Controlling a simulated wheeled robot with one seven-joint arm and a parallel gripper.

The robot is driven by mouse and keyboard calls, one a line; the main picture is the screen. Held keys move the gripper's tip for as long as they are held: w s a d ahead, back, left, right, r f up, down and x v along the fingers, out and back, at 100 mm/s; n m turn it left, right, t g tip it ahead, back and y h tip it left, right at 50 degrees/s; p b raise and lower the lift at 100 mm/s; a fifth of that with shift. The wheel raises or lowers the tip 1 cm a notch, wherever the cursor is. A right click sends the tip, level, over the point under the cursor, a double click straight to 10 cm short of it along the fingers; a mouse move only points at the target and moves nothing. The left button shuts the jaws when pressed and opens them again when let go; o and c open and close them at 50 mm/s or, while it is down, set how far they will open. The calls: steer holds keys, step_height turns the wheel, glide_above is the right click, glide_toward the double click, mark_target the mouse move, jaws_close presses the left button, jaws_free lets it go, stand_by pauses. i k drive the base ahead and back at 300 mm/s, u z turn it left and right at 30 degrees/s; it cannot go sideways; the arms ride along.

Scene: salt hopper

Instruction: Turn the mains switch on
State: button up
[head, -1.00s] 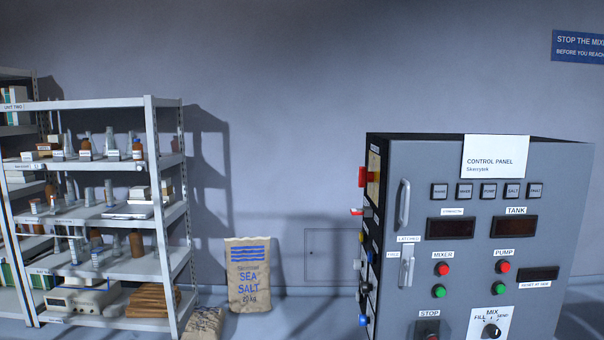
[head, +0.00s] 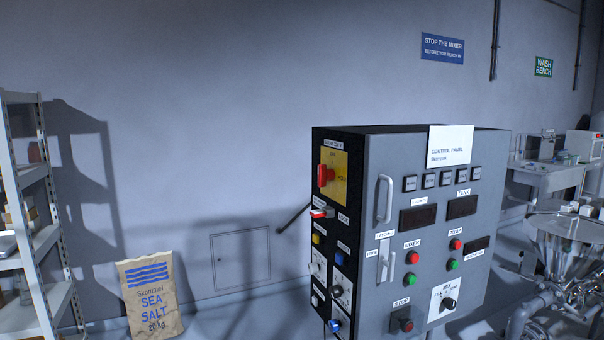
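The control panel (head: 376,160) is a grey cabinet right of centre in the head view. On its left side face, near the top, a red rotary handle sits on a yellow plate (head: 341,165); this looks like the mains switch (head: 327,175). The label above it is too small to read surely, and the handle's exact position is hard to tell. Below it on the same face are a red-and-white lever (head: 320,212), yellow and blue buttons and several knobs. My gripper is not in view.
A shelf rack (head: 38,220) stands at the far left. A sea salt sack (head: 150,296) leans near the wall. Floor shows between sack and cabinet. A steel hopper (head: 566,240) and a bench (head: 560,175) are at the right.

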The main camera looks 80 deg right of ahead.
mark_target(325, 175)
steer(key=z, duration=0.65)
steer(key=i, duration=0.95)
steer(key=z, duration=0.85)
